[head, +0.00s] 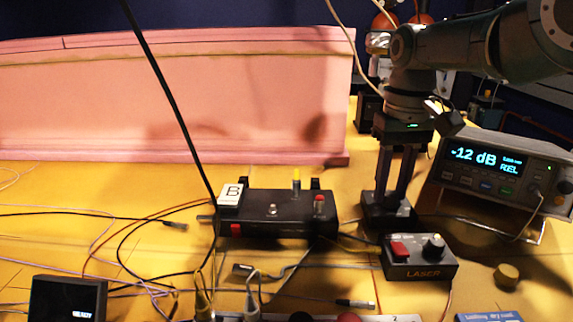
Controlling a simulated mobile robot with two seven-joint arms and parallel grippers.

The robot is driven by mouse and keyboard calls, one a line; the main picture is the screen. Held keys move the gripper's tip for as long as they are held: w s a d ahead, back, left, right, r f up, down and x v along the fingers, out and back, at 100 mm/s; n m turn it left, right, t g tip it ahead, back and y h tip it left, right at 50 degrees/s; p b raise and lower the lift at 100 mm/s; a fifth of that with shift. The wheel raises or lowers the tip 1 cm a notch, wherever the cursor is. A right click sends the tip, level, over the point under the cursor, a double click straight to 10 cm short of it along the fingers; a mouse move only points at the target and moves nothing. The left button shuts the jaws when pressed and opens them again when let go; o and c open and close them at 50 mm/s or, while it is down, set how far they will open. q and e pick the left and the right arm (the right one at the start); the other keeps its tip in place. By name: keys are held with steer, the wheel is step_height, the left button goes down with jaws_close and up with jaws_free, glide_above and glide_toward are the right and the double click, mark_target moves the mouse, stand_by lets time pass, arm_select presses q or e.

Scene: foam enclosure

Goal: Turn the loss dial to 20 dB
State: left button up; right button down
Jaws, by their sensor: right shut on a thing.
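My right gripper (389,198) points straight down behind the small laser box. Its two dark fingers are close together and shut on a dark thing at the top of a low black block (388,220). This appears to be the loss dial, but the fingers hide it, and no dial marks can be read. The meter (545,192) at the right has a lit screen (486,160) that reads -12 dB, with smaller text beneath. My left gripper is not in view.
The black laser box (421,270), with a red switch and a knob, stands just in front of my right gripper. A black device (277,228) marked B lies to the left. Cables cross the yellow foam floor (80,190). A pink foam wall (170,100) stands behind.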

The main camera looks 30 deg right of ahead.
steer(key=m, duration=0.6)
steer(key=shift+r, duration=0.1)
steer(key=m, duration=0.5)
steer(key=shift+m, duration=0.8)
steer(key=c, duration=0.6)
jaws_free()
steer(key=shift+s, duration=0.1)
